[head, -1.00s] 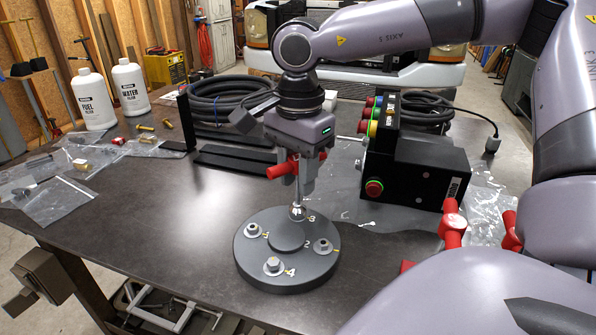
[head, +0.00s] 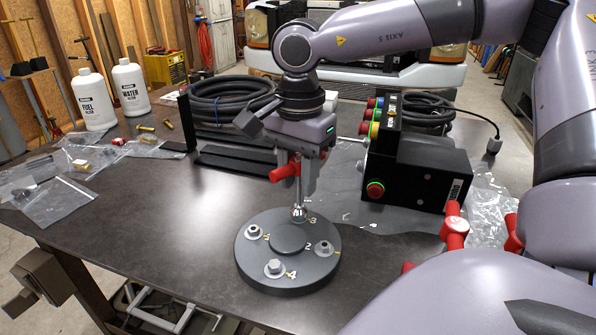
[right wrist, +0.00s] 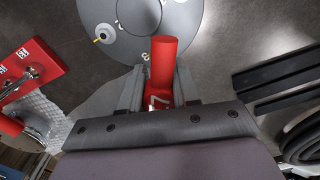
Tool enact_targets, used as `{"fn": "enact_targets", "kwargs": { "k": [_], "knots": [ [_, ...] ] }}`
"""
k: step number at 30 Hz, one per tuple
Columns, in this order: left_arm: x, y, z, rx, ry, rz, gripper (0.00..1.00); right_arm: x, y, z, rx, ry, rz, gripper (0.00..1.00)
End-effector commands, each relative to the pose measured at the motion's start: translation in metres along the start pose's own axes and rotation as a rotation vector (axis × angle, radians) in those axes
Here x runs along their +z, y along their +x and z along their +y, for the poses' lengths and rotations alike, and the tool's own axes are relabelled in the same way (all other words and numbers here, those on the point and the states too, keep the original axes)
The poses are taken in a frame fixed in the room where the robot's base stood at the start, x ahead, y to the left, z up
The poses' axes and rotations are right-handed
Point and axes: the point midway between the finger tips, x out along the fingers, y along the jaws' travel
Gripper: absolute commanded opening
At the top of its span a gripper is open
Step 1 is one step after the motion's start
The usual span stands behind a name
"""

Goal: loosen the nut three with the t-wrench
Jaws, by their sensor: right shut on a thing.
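The t-wrench has a red cross handle (head: 284,172) and a metal shaft. It stands about upright on nut three (head: 299,214), at the far edge of the grey round hub (head: 270,287); its socket end hides most of that nut. My right gripper (head: 297,178) points down above the hub and is shut on the red handle. In the right wrist view the handle (right wrist: 164,65) sits between the two fingers, with the hub (right wrist: 200,30) beyond. Other nuts show at the left (head: 252,231), right (head: 324,247) and front (head: 273,267). My left gripper is out of view.
A black control box (head: 415,177) stands right of the hub. Red-handled tools (head: 455,230) stand at the right, partly hidden by my arm. Coiled hose (head: 225,100) and black bars (head: 235,158) lie behind. Bottles (head: 95,100) and plastic bags (head: 60,200) are at left. The table left of the hub is clear.

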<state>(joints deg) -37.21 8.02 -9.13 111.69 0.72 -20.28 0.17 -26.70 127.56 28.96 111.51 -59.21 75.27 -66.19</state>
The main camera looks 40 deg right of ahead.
Motion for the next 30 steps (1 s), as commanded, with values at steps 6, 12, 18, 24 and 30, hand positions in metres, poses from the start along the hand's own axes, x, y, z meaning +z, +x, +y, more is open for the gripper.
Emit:
{"fn": "enact_targets", "kwargs": {
  "k": [6, 12, 18, 24, 30],
  "knots": [
    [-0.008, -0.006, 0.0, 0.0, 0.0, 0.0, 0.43, -0.001, -0.013, 0.002, 0.012, 0.0, 0.004, 0.0],
    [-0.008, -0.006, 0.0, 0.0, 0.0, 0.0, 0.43, -0.001, -0.014, 0.001, 0.007, 0.0, 0.005, 0.0],
    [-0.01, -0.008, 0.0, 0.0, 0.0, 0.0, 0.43, -0.001, -0.019, 0.0, 0.003, 0.0, 0.005, 0.0],
    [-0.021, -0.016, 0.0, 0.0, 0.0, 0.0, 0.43, -0.001, -0.039, 0.0, 0.0, 0.0, 0.006, 0.0],
    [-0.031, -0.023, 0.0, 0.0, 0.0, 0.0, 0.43, 0.0, -0.056, 0.0, 0.0, 0.001, 0.005, 0.0]
  ]
}}
